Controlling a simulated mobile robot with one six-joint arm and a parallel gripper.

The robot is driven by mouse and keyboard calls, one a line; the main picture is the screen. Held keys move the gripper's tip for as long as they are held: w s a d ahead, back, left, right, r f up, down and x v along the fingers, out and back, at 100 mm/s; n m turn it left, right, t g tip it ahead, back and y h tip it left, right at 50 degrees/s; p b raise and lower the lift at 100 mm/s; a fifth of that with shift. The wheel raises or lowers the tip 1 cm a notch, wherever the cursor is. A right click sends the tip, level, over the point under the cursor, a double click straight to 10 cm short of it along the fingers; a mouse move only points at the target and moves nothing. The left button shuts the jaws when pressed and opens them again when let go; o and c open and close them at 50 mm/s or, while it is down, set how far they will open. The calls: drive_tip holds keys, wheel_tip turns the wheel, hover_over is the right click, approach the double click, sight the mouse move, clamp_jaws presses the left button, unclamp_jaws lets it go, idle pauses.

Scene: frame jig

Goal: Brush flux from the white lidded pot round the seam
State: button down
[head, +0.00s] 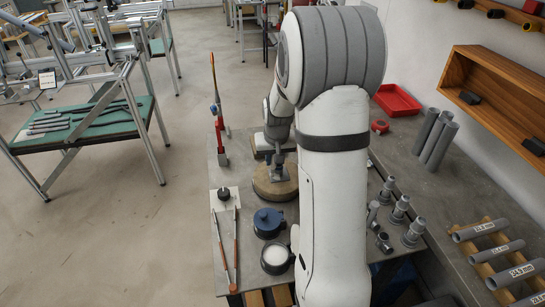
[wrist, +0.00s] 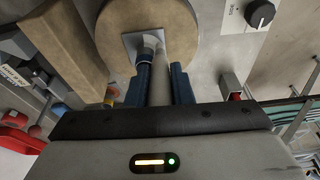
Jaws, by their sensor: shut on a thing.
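A round brown board (head: 275,188) lies mid-bench, with a grey plate (head: 279,172) and an upright grey tube part on it. In the wrist view the board (wrist: 178,22) and plate (wrist: 133,43) lie beyond my fingers. My gripper (wrist: 160,88) is shut on a grey rod (wrist: 160,65) that runs toward the plate. I cannot tell whether it is a brush handle or a tube. A dark pot with a white top (head: 275,258) stands near the front edge. The seam is not clear.
A white box with a black knob (head: 224,198) and long orange-handled tools (head: 226,250) are left of the pots. Grey fittings (head: 400,208) and a red tray (head: 397,100) are right of my arm.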

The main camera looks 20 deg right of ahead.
drive_tip(key=shift+w+d, duration=0.2)
drive_tip(key=shift+w, duration=0.55)
drive_tip(key=shift+w+d, duration=0.15)
drive_tip(key=shift+w, duration=0.55)
drive_tip(key=shift+s, duration=0.15)
drive_tip(key=s, duration=0.2)
drive_tip(key=s+a+b, duration=0.1)
drive_tip(key=s, duration=0.2)
drive_tip(key=shift+b, duration=0.3)
idle(0.6)
drive_tip(key=shift+w, duration=0.1)
wheel_tip(320, 180, up, 7)
drive_tip(key=p, duration=0.4)
idle(0.3)
